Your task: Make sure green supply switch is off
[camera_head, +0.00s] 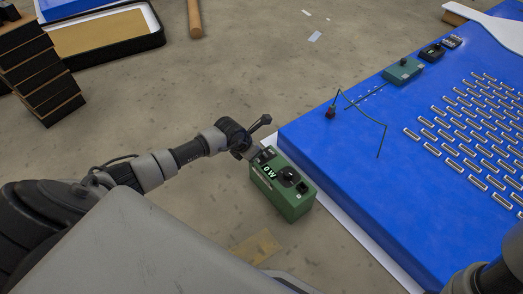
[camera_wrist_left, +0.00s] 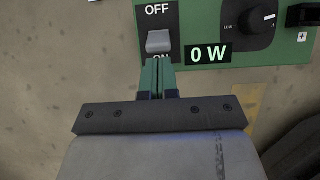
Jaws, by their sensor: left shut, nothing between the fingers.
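The green supply box (camera_head: 283,197) stands on the floor beside the blue lightbox panel (camera_head: 340,165). Its top also shows in the left wrist view (camera_wrist_left: 222,14). It carries a light grey switch (camera_wrist_left: 158,41) on a black plate, with OFF above it and ON below it, partly covered. I cannot tell for certain which way the switch is tipped. The display (camera_wrist_left: 208,53) reads 0 W. My left gripper (camera_wrist_left: 158,64) is shut and empty, its tips at the ON end, just below the switch; contact is unclear. My right gripper is out of view.
A black knob (camera_wrist_left: 249,20) is right of the switch. The blue panel holds rows of small LEDs, a teal box (camera_head: 403,72) and a thin dark wire (camera_head: 362,110). Dark stacked blocks (camera_head: 38,75) and a black tray (camera_head: 105,37) lie at upper left.

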